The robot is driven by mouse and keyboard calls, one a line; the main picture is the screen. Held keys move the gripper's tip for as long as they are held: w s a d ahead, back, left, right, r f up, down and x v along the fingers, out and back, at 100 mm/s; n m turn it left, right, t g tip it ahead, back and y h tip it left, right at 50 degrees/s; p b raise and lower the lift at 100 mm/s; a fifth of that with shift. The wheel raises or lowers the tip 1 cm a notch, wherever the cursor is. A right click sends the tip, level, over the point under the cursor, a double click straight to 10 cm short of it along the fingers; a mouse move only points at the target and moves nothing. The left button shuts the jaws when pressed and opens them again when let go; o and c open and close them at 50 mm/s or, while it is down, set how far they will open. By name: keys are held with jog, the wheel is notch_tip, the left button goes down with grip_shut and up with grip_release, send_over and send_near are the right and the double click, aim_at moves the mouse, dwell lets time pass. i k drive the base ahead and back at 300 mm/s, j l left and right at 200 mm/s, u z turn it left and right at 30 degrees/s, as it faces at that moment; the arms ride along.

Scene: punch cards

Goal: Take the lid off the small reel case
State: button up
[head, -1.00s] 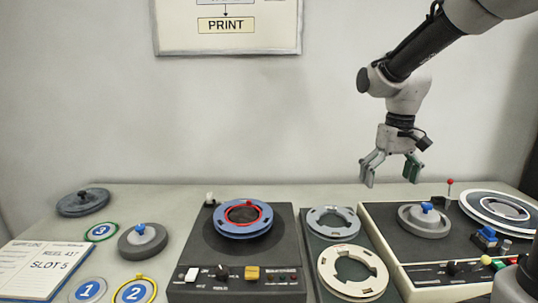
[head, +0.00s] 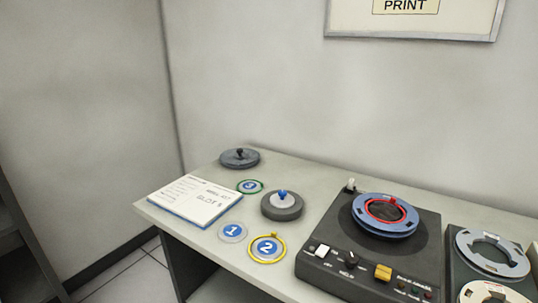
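A round grey case (head: 283,209) with a lighter top and a blue knob (head: 283,195) stands on the table, left of the black machine. A flatter dark grey round piece (head: 240,160) with a black knob lies farther back, near the wall. I cannot tell for sure which of these is the small reel case. Both look closed on top, and their insides are hidden. My gripper is outside this view.
Number discs 1 (head: 232,232), 2 (head: 267,248) and 3 (head: 250,186) and an open notebook (head: 196,200) lie around the grey case. A black machine (head: 330,235) carries a blue reel (head: 385,222). Pale rings (head: 490,250) lie at right. The table's front edge is close to the discs.

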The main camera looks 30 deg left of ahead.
aim_at(237, 157)
jog(key=j+u, duration=0.1)
jog(key=j, duration=0.45)
jog(key=j+u, duration=0.1)
jog(key=j, duration=0.45)
jog(key=i+j+u, duration=0.1)
jog(key=j, duration=0.45)
jog(key=j+u, duration=0.1)
jog(key=j, duration=0.5)
jog(key=i+j+u, duration=0.1)
jog(key=j, duration=0.4)
jog(key=i+j+u, duration=0.1)
jog(key=j, duration=0.45)
jog(key=i, duration=0.05)
